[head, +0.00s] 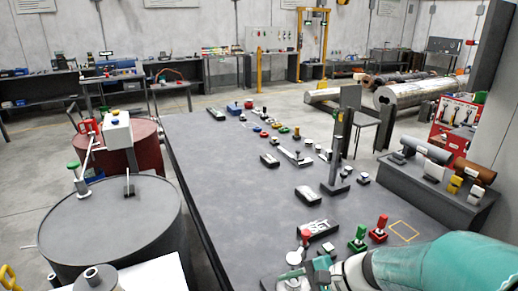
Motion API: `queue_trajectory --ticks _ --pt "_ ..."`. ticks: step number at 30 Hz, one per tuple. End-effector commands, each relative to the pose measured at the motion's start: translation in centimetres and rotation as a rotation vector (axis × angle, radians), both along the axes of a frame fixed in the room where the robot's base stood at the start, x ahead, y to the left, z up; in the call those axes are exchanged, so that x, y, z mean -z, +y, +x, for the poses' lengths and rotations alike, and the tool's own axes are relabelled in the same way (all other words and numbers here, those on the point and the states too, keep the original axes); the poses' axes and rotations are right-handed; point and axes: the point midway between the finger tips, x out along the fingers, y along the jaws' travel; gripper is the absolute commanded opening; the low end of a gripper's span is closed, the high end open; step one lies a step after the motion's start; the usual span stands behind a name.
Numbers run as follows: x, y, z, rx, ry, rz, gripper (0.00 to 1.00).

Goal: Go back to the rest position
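My teal and grey arm reaches in from the lower right corner, low over the near end of the dark workbench (262,190). My gripper (324,266) appears to be at its left end, small and partly cut by the bottom edge. Its fingers cannot be made out clearly, so I cannot tell whether it is open or shut. A red-topped lever (305,238) stands just beyond it. A green-knobbed piece (358,238) and a red-knobbed piece (378,229) stand beyond the arm. I cannot tell whether the gripper touches anything.
A grey barrel (85,222) stands left of the bench, with a red barrel (148,150) behind it; fittings stand on both. A dark post (336,150) rises from the bench. A raised rack (430,190) with cylinders is at right.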

Motion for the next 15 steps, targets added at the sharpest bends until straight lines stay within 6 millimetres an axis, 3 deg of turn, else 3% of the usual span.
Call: queue_trajectory --ticks 7,15 --pt "-2.1 -0.7 -4.4 -0.271 -0.174 -0.357 0.49" --pt "-5.3 -3.5 -7.5 -0.504 -0.391 -0.738 0.49"
